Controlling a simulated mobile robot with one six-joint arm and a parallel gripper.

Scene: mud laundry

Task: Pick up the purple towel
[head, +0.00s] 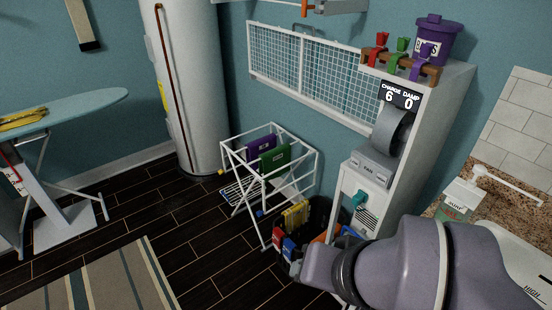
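A purple towel (257,145) hangs over the top of a white wire drying rack (237,149) near the middle of the view. A green towel (276,157) hangs on the same rack, just in front and to the right of the purple one. Both carry small light marks that are too small to read. My grey-purple arm reaches in from the lower right. My gripper is not visible, so I cannot tell its state.
A bin of coloured items (297,216) stands right of the rack, partly behind my arm. A white cabinet (441,103) holds a purple bucket (437,38) on top. A white tank (184,80), ironing board (75,107) and striped rug (100,280) are left.

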